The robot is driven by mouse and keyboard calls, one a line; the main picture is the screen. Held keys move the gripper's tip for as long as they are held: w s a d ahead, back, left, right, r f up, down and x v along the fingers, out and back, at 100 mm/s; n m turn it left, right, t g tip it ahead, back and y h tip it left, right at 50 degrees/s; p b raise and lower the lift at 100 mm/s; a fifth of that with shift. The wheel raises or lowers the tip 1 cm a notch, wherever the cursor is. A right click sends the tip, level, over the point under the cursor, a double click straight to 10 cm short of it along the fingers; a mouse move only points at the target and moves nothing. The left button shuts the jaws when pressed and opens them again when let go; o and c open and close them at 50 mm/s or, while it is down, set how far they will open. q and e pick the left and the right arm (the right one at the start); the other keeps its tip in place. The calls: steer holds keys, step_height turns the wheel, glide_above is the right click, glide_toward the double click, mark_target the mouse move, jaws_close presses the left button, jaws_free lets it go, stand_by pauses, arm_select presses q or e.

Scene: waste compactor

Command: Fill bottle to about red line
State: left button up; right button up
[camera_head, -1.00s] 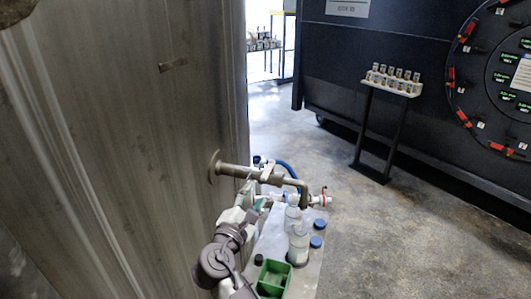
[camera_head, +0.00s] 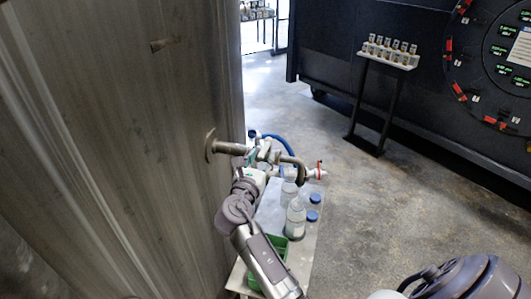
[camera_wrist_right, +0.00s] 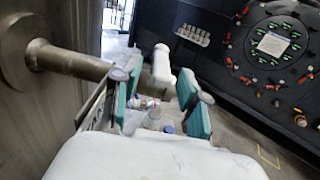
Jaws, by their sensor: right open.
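A metal tap pipe (camera_head: 232,148) comes out of the wall and bends down at a spout (camera_head: 302,176). My right gripper (camera_head: 262,160) is open beside the pipe. Two clear bottles stand on the small table (camera_head: 302,248): a near one (camera_head: 295,217) and one partly hidden (camera_head: 288,190) close to the spout. A red line on the bottles and their water level cannot be made out. My left gripper is out of view.
A green bin (camera_head: 274,247) sits at the table's near left, partly behind my arm. A blue hose (camera_head: 280,142) runs behind the tap. A sample stand (camera_head: 388,52) is farther right, with open floor between.

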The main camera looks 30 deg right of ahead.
mark_target(266, 148)
steer(key=shift+b+x, duration=0.65)
steer(key=shift+x, duration=1.7)
jaws_close()
